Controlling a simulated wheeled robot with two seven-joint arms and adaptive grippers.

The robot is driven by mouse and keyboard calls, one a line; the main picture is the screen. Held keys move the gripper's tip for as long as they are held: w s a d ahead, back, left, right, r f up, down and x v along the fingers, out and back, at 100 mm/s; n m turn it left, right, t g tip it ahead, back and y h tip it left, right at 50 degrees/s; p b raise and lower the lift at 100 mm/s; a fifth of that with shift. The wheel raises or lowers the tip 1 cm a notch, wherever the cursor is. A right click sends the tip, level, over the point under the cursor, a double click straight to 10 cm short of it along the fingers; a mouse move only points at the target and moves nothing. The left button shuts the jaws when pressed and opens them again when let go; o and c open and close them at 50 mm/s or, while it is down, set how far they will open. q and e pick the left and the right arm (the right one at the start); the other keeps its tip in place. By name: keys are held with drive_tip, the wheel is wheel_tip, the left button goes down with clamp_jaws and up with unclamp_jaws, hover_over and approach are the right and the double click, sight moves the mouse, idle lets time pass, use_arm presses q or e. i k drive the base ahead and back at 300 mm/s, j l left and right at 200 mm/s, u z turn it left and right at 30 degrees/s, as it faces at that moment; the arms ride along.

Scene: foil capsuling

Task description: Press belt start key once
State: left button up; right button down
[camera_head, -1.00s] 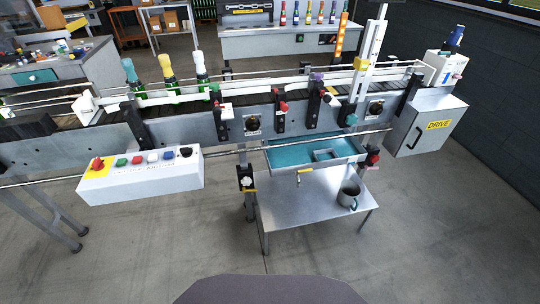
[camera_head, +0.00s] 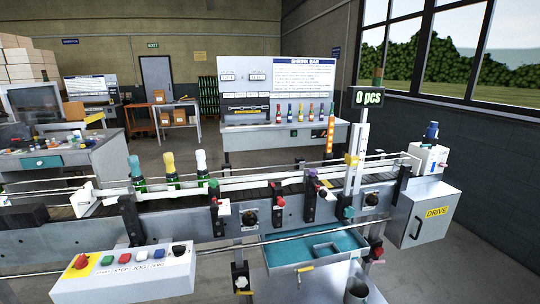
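The control box (camera_head: 125,279) is a white panel on the front rail of the conveyor, at the lower left. On its top are a red mushroom button on a yellow plate (camera_head: 81,262), a green key (camera_head: 107,260), a red key (camera_head: 125,258), a white key (camera_head: 142,255), a blue key (camera_head: 159,253) and a black knob (camera_head: 179,250). Small labels stand under the keys; one appears to read STOP. The belt (camera_head: 60,213) carries three bottles with teal, gold and white tops (camera_head: 169,163). Neither gripper is in view.
A counter display (camera_head: 369,98) reads 0 pcs. A grey DRIVE cabinet (camera_head: 425,212) stands at the right end. A bench with bottles (camera_head: 285,133) stands behind.

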sight(107, 260)
drive_tip(key=u, duration=1.4)
